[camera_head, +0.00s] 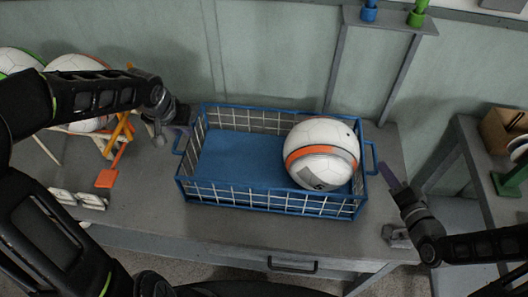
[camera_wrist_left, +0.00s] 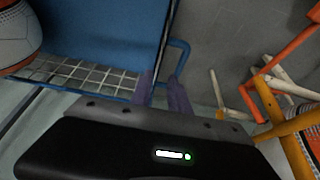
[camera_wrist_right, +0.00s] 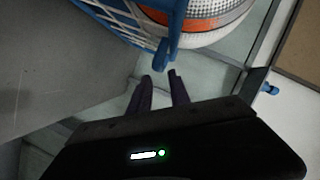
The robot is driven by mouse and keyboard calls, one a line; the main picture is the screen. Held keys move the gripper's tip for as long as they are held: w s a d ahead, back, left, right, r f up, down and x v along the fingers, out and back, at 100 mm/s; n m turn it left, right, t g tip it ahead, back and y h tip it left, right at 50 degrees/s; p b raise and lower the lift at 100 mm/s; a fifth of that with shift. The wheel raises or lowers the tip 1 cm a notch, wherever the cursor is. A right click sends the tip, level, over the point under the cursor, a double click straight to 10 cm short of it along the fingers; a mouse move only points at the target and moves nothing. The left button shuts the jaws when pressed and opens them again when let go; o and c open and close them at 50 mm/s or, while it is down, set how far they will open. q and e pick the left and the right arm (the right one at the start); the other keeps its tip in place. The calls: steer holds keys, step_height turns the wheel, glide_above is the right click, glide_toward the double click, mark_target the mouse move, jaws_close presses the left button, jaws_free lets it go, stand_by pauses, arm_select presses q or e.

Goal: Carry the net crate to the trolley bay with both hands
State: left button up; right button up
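The net crate (camera_head: 270,200) is a blue-framed basket with white mesh sides and a blue floor, standing on the grey bench. A white, orange and grey ball (camera_head: 320,155) lies in its right part. My left gripper (camera_head: 180,131) is at the crate's left handle; in the left wrist view its fingers (camera_wrist_left: 163,90) are apart, close to the blue handle (camera_wrist_left: 184,58). My right gripper (camera_head: 391,176) is just off the right handle (camera_head: 372,157); in the right wrist view its fingers (camera_wrist_right: 160,88) are apart, with the handle (camera_wrist_right: 160,55) just beyond the tips. I cannot identify the trolley bay.
Several balls (camera_head: 75,65) sit on a rack at the left, beside an orange paddle-like piece (camera_head: 106,178). A frame with blue and green fittings (camera_head: 419,12) stands behind the bench. Another grey table (camera_head: 470,150) at the right holds a cardboard box (camera_head: 505,128).

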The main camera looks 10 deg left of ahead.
mark_target(193, 141)
arm_select(q)
steer(key=shift+s, duration=0.2)
arm_select(e)
steer(key=shift+s, duration=0.15)
